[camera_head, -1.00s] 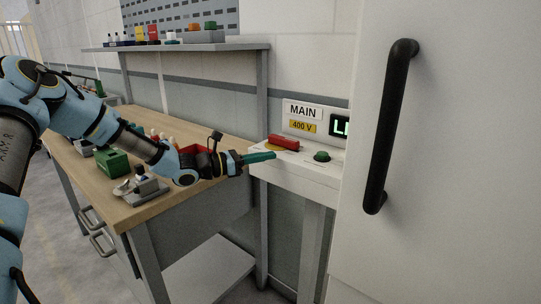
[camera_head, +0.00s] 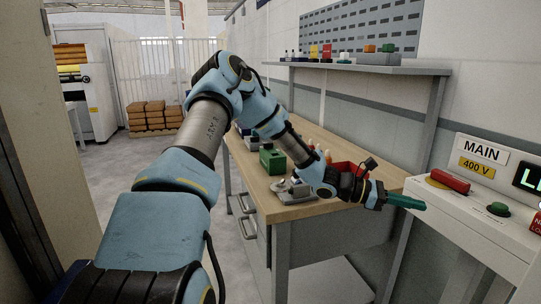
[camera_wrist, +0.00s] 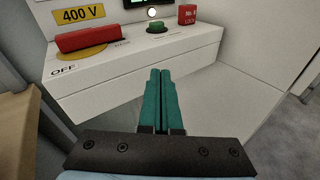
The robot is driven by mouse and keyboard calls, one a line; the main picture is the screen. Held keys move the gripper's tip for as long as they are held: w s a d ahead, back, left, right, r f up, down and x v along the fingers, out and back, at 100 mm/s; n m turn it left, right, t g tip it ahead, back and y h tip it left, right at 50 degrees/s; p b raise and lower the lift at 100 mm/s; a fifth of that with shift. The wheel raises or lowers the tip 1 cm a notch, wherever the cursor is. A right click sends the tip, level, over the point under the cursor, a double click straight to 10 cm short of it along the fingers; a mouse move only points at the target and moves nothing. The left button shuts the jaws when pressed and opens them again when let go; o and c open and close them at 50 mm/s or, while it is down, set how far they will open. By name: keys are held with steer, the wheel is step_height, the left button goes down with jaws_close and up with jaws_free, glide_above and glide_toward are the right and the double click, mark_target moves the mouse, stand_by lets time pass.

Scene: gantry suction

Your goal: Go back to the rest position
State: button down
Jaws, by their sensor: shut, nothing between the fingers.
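My gripper (camera_head: 407,202) has green fingers and is shut with nothing between them. In the wrist view its fingers (camera_wrist: 160,72) lie side by side, pointing at the front edge of a white control panel (camera_wrist: 150,62). In the head view my arm stretches over the wooden workbench, and the gripper is just left of the panel (camera_head: 462,221), apart from it as far as I can tell. On the panel are a red handle (camera_wrist: 88,38) on a yellow disc, lying near the OFF mark, and a green button (camera_wrist: 155,27).
The wooden workbench (camera_head: 318,212) holds a green box (camera_head: 272,160), a red bin and small parts close under my arm. A shelf (camera_head: 372,67) runs above it. Brown boxes (camera_head: 155,116) are stacked at the back left. The floor (camera_head: 130,160) left of the bench is clear.

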steer(key=s+a+f+m+t+y, duration=0.1)
steer(key=a+f+m+y, duration=0.25)
steer(key=a, duration=0.55)
steer(key=s+a+f+m+t+y, duration=0.15)
steer(key=a+m+y, duration=0.3)
steer(key=a, duration=0.55)
steer(key=s+a+r+m+t+y, duration=0.1)
steer(key=a+r+m+t+y, duration=0.1)
steer(key=a, duration=1.2)
steer(key=a+r+m+t+y, duration=0.2)
steer(key=a+r+m+y, duration=0.1)
steer(key=a, duration=1.1)
steer(key=shift+s+r+m+t+y, duration=0.35)
steer(key=shift+s+r+m+y, duration=0.1)
steer(key=shift+y, duration=0.65)
